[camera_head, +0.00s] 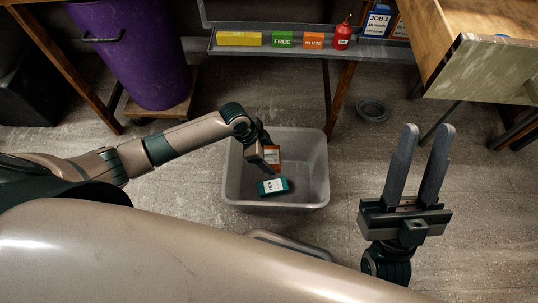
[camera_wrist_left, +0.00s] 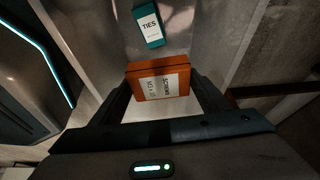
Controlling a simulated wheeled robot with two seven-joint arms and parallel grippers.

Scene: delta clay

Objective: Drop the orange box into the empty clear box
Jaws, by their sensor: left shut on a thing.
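My left gripper (camera_head: 268,152) is shut on the orange box (camera_wrist_left: 158,80), a small carton with a white label. It holds the orange box over a grey open bin (camera_head: 312,165); in the head view, the gripper partly hides the box. A teal box (camera_head: 272,187) with a white label lies in that bin; in the left wrist view its label reads "TIES" (camera_wrist_left: 149,25). My right gripper (camera_head: 419,160) is open and empty, to the right of the bin. I cannot pick out an empty clear box for certain.
Another grey container (camera_head: 290,243) shows partly at the bottom, mostly hidden by my body. A shelf (camera_head: 370,48) above carries a yellow box, "FREE" and "IN USE" signs and a red bottle. A purple barrel (camera_head: 135,50) stands left. A small grey bowl (camera_head: 372,110) lies on the floor.

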